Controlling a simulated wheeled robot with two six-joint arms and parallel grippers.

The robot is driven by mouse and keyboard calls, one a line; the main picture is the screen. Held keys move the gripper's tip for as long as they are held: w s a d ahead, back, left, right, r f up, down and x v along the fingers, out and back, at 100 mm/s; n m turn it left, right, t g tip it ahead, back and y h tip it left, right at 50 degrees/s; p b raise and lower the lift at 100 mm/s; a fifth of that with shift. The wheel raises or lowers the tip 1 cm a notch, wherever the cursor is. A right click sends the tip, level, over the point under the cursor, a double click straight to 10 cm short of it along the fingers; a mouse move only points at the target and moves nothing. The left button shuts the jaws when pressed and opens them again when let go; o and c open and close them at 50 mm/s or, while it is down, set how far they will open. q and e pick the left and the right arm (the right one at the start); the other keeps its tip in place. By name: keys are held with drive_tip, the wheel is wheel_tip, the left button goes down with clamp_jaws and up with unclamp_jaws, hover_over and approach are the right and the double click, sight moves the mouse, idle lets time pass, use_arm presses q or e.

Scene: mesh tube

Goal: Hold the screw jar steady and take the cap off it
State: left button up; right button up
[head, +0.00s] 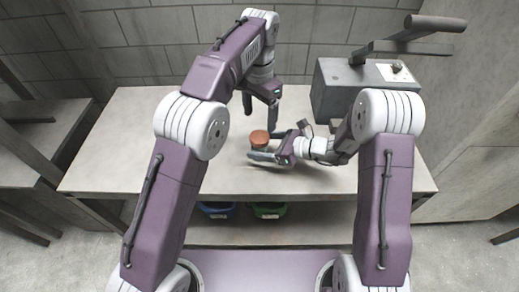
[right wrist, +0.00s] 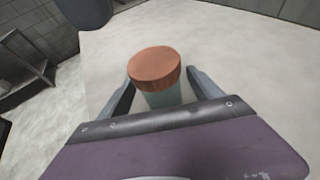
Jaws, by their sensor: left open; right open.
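The screw jar has a copper-brown cap (head: 259,137) on top and stands upright on the table. In the right wrist view the cap (right wrist: 155,67) sits on the pale grey-green jar body (right wrist: 163,97). My right gripper (head: 262,158) is low beside the jar, its open fingers on either side of the body below the cap; in the right wrist view (right wrist: 160,93) I cannot tell whether they touch it. My left gripper (head: 273,116) is open above and behind the jar, its fingers pointing down and apart from the cap. The jar's lower part is mostly hidden in the head view.
A grey box-shaped machine (head: 345,85) with a long handle (head: 415,38) stands at the table's back right. The table (head: 110,150) is clear on the left. A blue bin (head: 217,210) and a green bin (head: 268,210) are below the tabletop.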

sight(260, 136)
drive_tip(key=shift+w+a+f, duration=0.15)
drive_tip(key=shift+a+f, duration=0.05)
drive_tip(key=shift+a, duration=0.2)
clamp_jaws()
use_arm(q)
drive_tip(key=m, duration=0.7)
drive_tip(key=shift+m, duration=0.4)
drive_tip(key=m, duration=0.5)
drive_tip(key=shift+r+m, duration=0.15)
drive_tip(key=shift+m, duration=0.15)
drive_tip(key=m, duration=0.4)
drive_tip(key=shift+r+m, duration=0.1)
drive_tip(key=shift+m, duration=0.2)
wheel_tip(260, 136, down, 8)
drive_tip(key=shift+f, duration=0.1)
